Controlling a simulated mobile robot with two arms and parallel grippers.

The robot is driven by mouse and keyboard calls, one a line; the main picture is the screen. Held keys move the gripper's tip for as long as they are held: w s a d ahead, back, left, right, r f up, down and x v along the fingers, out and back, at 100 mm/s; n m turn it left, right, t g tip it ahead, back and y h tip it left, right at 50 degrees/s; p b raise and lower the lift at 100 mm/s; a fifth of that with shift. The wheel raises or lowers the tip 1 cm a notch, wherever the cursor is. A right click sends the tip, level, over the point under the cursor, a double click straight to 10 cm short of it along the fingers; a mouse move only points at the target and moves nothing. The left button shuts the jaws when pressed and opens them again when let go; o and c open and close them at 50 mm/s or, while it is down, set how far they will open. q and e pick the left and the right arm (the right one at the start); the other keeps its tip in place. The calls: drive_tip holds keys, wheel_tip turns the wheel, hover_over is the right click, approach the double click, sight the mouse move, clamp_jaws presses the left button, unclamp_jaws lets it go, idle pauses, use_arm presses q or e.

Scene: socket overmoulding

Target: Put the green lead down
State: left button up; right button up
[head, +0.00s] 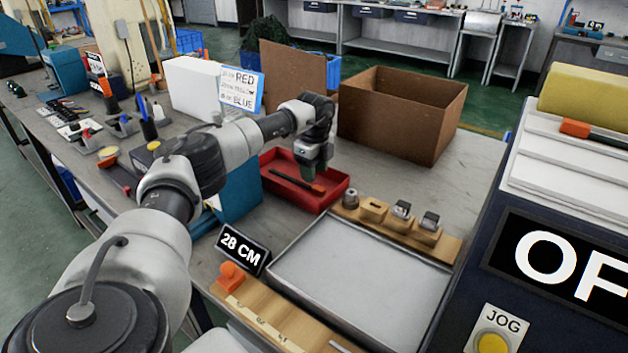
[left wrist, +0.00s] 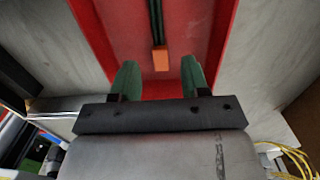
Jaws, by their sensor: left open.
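My left gripper (head: 310,166) hangs over the red tray (head: 335,197) on the bench, its fingers pointing down. In the left wrist view the two green fingers of my left gripper (left wrist: 154,78) stand wide apart with nothing between them. A dark, thin item with an orange end (left wrist: 160,58) lies in the red tray (left wrist: 95,25) just beyond the fingertips; in the head view its orange end (head: 318,188) shows beside the gripper. My right gripper is not in view.
An open brown box (head: 400,115) stands behind the tray to the right. A wooden block row (head: 400,222) and a grey flat tray (head: 360,275) lie in front. A "28 CM" sign (head: 243,248) stands left. Yellow cables (left wrist: 290,155) show at the wrist view's lower right.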

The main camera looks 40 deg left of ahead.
use_arm(q)
wheel_tip(320, 180, up, 8)
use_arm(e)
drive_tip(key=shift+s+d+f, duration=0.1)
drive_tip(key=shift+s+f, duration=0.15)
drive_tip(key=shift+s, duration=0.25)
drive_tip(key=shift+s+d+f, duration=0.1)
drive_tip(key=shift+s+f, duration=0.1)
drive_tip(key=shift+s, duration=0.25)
use_arm(q)
drive_tip(key=shift+p, duration=0.3)
